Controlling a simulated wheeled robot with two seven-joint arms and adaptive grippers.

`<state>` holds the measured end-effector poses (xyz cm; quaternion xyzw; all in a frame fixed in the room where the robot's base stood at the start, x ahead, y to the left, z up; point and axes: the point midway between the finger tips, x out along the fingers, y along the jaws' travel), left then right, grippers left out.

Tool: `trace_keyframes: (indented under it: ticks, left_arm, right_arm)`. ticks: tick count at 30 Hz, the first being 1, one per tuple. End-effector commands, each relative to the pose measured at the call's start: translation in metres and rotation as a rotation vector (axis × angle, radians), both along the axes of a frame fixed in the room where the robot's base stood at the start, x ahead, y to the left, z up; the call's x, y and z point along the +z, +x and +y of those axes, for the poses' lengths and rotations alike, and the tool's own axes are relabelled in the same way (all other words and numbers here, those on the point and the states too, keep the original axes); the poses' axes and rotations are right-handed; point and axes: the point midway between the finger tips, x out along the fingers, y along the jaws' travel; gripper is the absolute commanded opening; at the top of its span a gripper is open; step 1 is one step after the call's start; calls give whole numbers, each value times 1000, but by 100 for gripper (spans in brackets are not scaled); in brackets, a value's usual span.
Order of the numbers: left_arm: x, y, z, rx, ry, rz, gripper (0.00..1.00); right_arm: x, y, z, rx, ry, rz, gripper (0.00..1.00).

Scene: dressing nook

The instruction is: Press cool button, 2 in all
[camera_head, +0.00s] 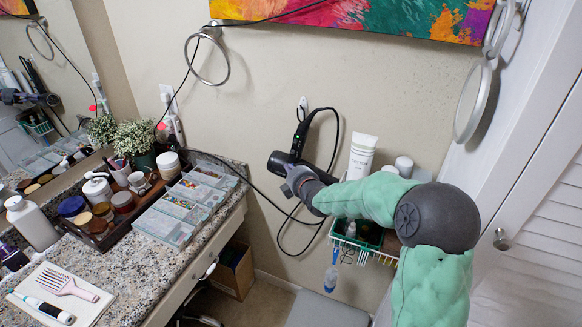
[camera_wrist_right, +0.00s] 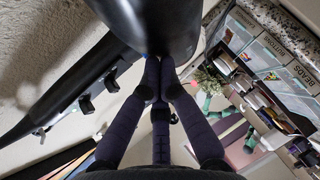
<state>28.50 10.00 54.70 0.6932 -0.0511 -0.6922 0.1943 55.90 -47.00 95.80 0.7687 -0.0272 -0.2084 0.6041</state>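A black hair dryer hangs on the wall. Its body (camera_head: 280,162) and handle (camera_head: 301,134) show in the head view. In the right wrist view its rounded body (camera_wrist_right: 160,22) fills the top, and the handle (camera_wrist_right: 50,110) runs to the lower left with two dark switches (camera_wrist_right: 98,92). My right gripper (camera_head: 297,174) is at the dryer's body. In the right wrist view its fingers (camera_wrist_right: 159,76) are drawn together, with nothing seen between them, and the tips meet the body's lower edge. A small blue spot (camera_wrist_right: 160,57) shows there, perhaps the cool button, mostly hidden by the tips. My left gripper is not seen.
The dryer's cord loops down the wall. A wire basket (camera_head: 357,243) with a white tube (camera_head: 361,157) hangs close behind my right arm. A towel ring (camera_head: 208,60) hangs above.

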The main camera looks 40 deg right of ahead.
Motion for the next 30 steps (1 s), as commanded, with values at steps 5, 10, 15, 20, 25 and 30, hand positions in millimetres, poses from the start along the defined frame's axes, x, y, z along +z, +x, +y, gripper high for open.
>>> trace_keyframes:
  ticks: [5,10,15,20,25,30]
  left_arm:
    - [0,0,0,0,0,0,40]
    - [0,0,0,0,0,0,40]
    - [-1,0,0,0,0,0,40]
    - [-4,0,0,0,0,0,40]
    - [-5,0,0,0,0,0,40]
    - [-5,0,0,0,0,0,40]
  right_arm:
    - [-1,-1,-5,-11,3,0,0]
    - [-1,-1,-6,-12,3,0,0]
    - [-2,-2,-4,-13,4,0,0]
    - [-5,-5,2,-11,6,2,0]
    - [-8,-8,9,-8,7,8,0]
    - [-9,-8,10,-5,8,11,0]
